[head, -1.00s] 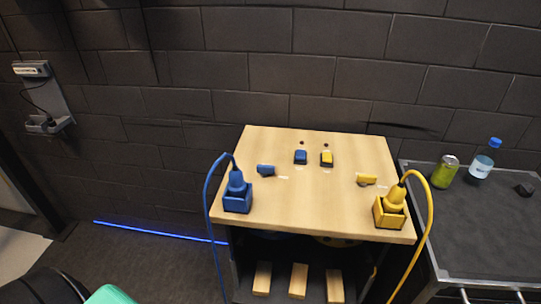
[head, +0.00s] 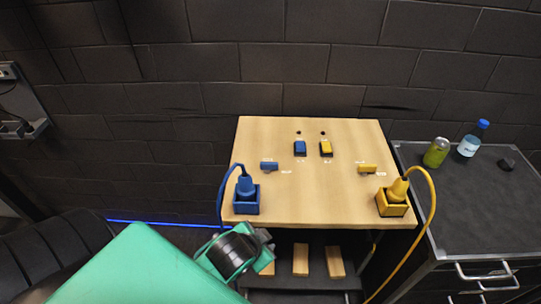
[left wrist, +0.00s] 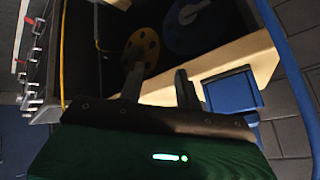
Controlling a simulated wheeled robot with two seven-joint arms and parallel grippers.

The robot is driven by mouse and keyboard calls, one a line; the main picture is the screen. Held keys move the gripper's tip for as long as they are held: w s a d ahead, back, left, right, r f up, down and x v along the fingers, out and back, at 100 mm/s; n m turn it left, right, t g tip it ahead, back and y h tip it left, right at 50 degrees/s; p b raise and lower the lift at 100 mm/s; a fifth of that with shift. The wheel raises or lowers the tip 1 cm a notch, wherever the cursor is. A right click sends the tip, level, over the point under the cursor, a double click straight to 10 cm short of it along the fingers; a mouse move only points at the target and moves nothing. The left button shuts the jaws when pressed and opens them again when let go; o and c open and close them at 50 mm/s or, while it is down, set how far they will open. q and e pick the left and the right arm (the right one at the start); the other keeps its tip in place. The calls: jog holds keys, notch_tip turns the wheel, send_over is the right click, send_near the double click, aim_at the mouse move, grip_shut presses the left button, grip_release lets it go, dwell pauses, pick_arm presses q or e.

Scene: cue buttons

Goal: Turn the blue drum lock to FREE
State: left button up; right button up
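A small blue lever (head: 269,166), which looks like the blue drum lock, lies crosswise on the left of the wooden tabletop (head: 330,200). Small white labels sit above it and to its right, too small to read. My left gripper (head: 267,249) is low at the table's front edge, below and in front of the lever and apart from it. In the left wrist view its two fingers (left wrist: 158,78) are spread with nothing between them. That view also shows a blue disc (left wrist: 190,25) and a yellow disc (left wrist: 140,50) under the tabletop. My right gripper is out of view.
A blue plug box (head: 246,207) with its cable stands at the table's front left, close to my left gripper. A yellow lever (head: 367,169), yellow plug box (head: 393,208), blue button (head: 300,148) and yellow button (head: 326,148) share the top. The tabletop's middle is clear.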

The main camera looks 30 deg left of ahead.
pick_arm(q)
jog(key=w+r+m+t, duration=0.1)
jog(key=w, duration=0.1)
jog(key=w+r+t, duration=0.1)
jog(key=w+r, duration=0.1)
jog(key=w, duration=0.1)
jog(key=w+r+m+t, duration=0.1)
jog(key=w+r, duration=0.1)
jog(key=shift+w+m+t, duration=0.2)
jog(key=shift+m+t, duration=0.1)
jog(key=shift+t, duration=0.1)
jog(key=w+d+r+m+t+h, duration=0.1)
jog(key=w+d+r+m+h, duration=0.4)
jog(key=r+m+h, duration=0.6)
jog(key=w+d+r+m+t+h, duration=0.1)
jog(key=w+d+r+m+h, duration=0.5)
jog(key=m, duration=0.9)
jog(key=m+g+y, duration=1.1)
jog(key=m+y, duration=0.1)
jog(key=m, duration=0.3)
send_near(268, 163)
jog(key=p+x, duration=0.5)
jog(key=x, duration=0.3)
jog(key=shift+w+d+f, duration=0.2)
jog(key=shift+f, duration=0.3)
